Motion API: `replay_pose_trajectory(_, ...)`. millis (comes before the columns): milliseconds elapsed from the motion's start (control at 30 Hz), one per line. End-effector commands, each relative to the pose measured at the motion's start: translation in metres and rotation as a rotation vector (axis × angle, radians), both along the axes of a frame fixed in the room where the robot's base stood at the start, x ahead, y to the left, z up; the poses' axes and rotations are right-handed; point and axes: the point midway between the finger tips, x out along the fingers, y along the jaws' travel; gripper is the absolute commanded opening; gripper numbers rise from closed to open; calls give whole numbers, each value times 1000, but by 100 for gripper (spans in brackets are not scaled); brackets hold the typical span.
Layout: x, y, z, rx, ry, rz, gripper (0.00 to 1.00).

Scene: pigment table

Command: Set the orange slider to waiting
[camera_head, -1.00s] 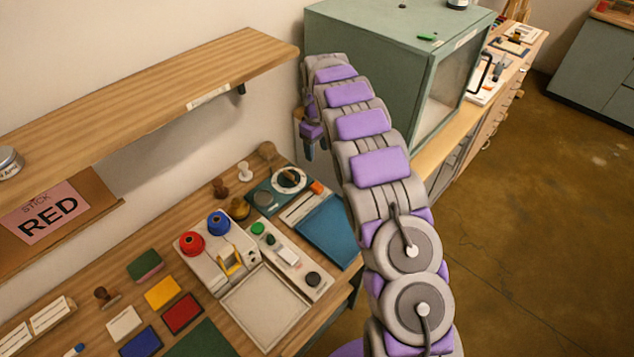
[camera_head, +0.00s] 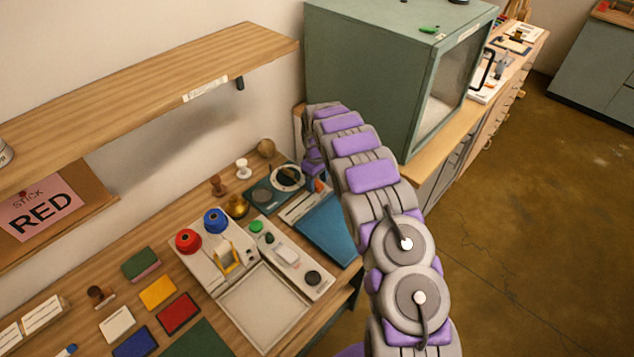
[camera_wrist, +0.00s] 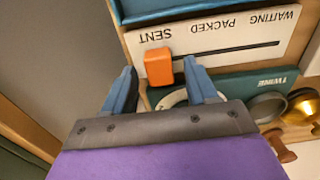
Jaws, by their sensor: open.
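The orange slider (camera_wrist: 158,67) sits on a white strip (camera_wrist: 262,28) with a dark slot, printed WAITING, PACKED and SENT. The text is upside down in the wrist view. The slider is at the SENT end of the slot; WAITING is at the other end, to the right there. My gripper (camera_wrist: 158,82) is open, its two blue fingers on either side of the slider's near end; contact is not clear.
A teal panel labelled TWINE (camera_wrist: 238,86) with round fittings lies beside the strip. A blue tray (camera_head: 325,229) lies on its other side. Brass and wooden stamps (camera_head: 237,206) stand nearby. A green cabinet (camera_head: 365,85) rises behind my arm, and a wooden shelf (camera_head: 150,80) overhangs the table.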

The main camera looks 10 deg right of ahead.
Motion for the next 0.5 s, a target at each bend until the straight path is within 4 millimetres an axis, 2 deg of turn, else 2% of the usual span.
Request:
replay_pose_trajectory(333,0,0,-4,1,-1,0,57)
replay_pose_trajectory(500,0,0,-4,1,-1,-1,41)
